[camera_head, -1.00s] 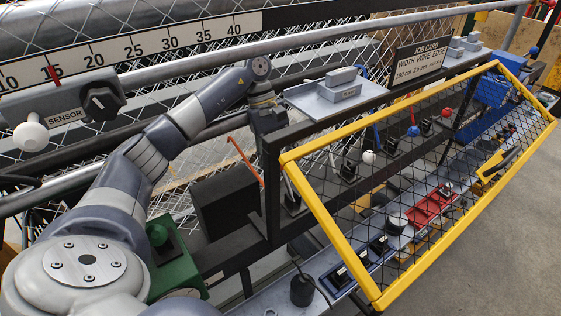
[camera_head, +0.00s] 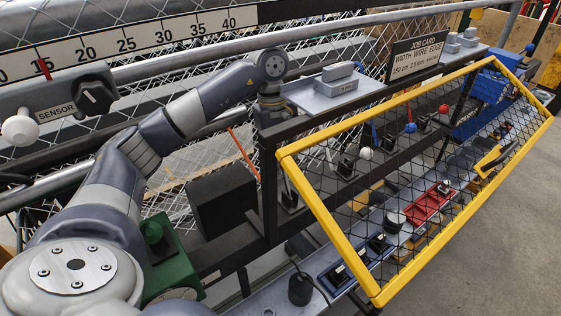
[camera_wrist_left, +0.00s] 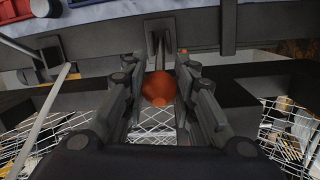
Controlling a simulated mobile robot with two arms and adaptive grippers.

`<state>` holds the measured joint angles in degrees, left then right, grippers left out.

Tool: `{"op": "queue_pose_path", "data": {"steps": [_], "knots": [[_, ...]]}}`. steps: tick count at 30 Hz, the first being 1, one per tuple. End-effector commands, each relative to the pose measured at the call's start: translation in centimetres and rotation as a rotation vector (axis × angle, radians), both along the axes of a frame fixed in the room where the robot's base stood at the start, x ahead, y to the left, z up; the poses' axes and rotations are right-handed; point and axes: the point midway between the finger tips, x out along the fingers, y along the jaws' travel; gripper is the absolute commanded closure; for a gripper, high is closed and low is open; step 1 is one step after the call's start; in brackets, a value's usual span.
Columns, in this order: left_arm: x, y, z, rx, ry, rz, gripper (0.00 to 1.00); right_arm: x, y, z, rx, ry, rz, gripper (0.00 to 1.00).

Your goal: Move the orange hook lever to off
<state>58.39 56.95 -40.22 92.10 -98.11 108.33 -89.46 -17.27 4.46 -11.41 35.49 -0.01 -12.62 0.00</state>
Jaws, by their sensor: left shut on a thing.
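The orange knob (camera_wrist_left: 159,88) of the hook lever shows in the left wrist view, between the two fingers of my left gripper (camera_wrist_left: 159,82). The fingers are shut on it. Its grey stem runs up the picture from the knob to a slotted mount (camera_wrist_left: 166,36). In the head view my left gripper (camera_head: 270,108) points down behind the black frame post, near the left end of the yellow-framed mesh guard. The knob is hidden there; a black lever base (camera_head: 290,197) stands below. No off mark is legible. My right gripper is out of view.
The yellow mesh guard (camera_head: 330,230) slopes in front of levers with white (camera_head: 366,154), blue (camera_head: 410,128) and red knobs. A black box (camera_head: 222,198) stands left of the post. A grey shelf (camera_head: 325,97) lies close right of my left wrist.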

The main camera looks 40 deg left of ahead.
Motion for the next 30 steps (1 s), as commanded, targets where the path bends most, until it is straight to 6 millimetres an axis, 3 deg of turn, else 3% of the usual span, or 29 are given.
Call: {"op": "queue_pose_path", "data": {"steps": [6,7,9,22,30], "knots": [[0.0,0.0,0.1,-0.001,-0.002,0.001,1.0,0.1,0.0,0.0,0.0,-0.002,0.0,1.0],[0.0,0.0,0.1,-0.001,-0.002,0.001,0.68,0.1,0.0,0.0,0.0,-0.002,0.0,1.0],[0.1,0.0,0.1,-0.001,-0.002,0.0,0.54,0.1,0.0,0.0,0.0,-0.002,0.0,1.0],[0.1,0.2,0.0,-0.021,0.006,0.001,0.54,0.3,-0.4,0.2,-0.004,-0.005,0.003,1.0],[0.5,1.7,-0.6,-0.175,0.055,0.006,0.54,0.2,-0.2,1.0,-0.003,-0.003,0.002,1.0]]}}
